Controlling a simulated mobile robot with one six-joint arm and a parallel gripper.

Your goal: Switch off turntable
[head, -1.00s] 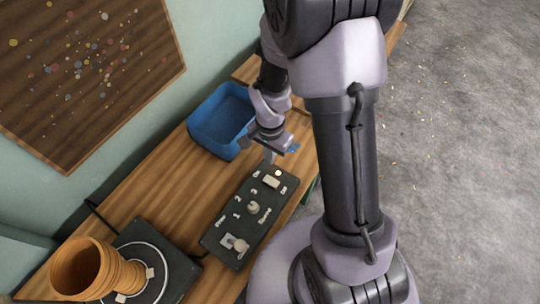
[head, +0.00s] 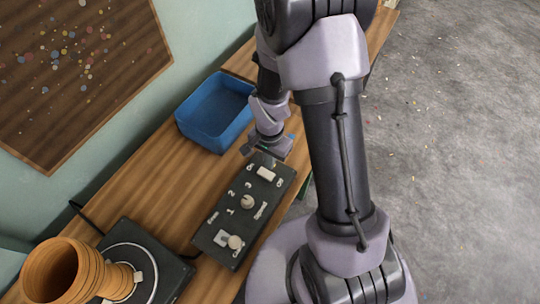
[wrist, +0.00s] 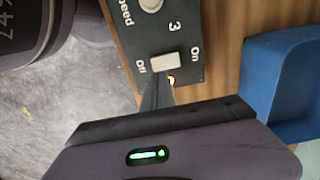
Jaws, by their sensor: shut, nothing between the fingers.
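The dark control box (head: 232,218) lies on the bench, with a white rocker switch (head: 266,173) between its On and Off labels at the far end. In the wrist view the switch (wrist: 165,62) has On to its right and Off to its left. A small yellow lamp (wrist: 171,80) glows beside it. My gripper (wrist: 157,94) is shut and empty, its tips at the box's end, close to the switch and lamp; I cannot tell whether they touch. In the head view my gripper (head: 263,158) is over that end. The turntable (head: 172,268) carries a wooden goblet drum (head: 62,272).
A blue bin (head: 215,112) stands on the wooden bench (head: 140,190) behind the box, close to my gripper. Bare bench lies left of the box.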

